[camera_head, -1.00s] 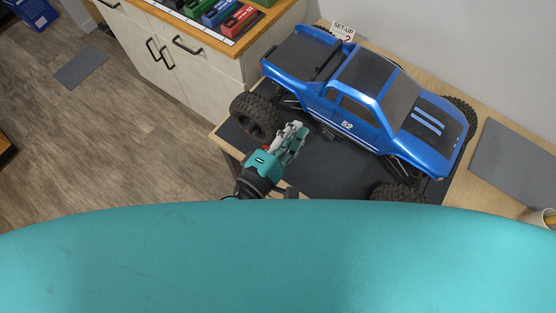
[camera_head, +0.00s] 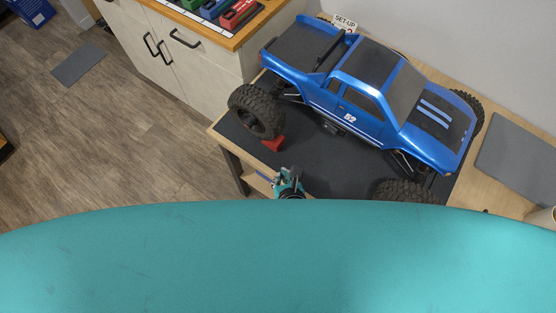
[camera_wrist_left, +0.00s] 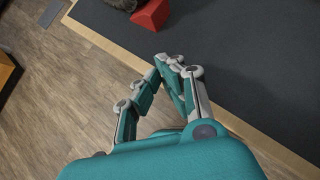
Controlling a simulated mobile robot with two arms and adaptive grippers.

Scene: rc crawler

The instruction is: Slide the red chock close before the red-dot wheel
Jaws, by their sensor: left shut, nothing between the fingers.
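The red chock (camera_head: 274,143) lies on the dark mat (camera_head: 340,176) close beside the rear wheel (camera_head: 257,110) of the blue truck (camera_head: 365,95), at the wheel's lower right. Whether they touch I cannot tell. No red dot shows on this wheel from here. In the left wrist view the chock (camera_wrist_left: 151,14) is at the top, beside a piece of the tyre (camera_wrist_left: 121,4). My left gripper (camera_head: 289,175) is shut and empty, apart from the chock, near the table's front edge. It shows large in the wrist view (camera_wrist_left: 172,62). My right gripper is not in view.
The table's wooden edge (camera_wrist_left: 105,45) runs below my left gripper, with open floor beyond. The front wheel (camera_head: 403,191) stands at the mat's right. A set-up sign (camera_head: 345,21) stands behind the truck. A grey mat (camera_head: 515,160) lies on the right.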

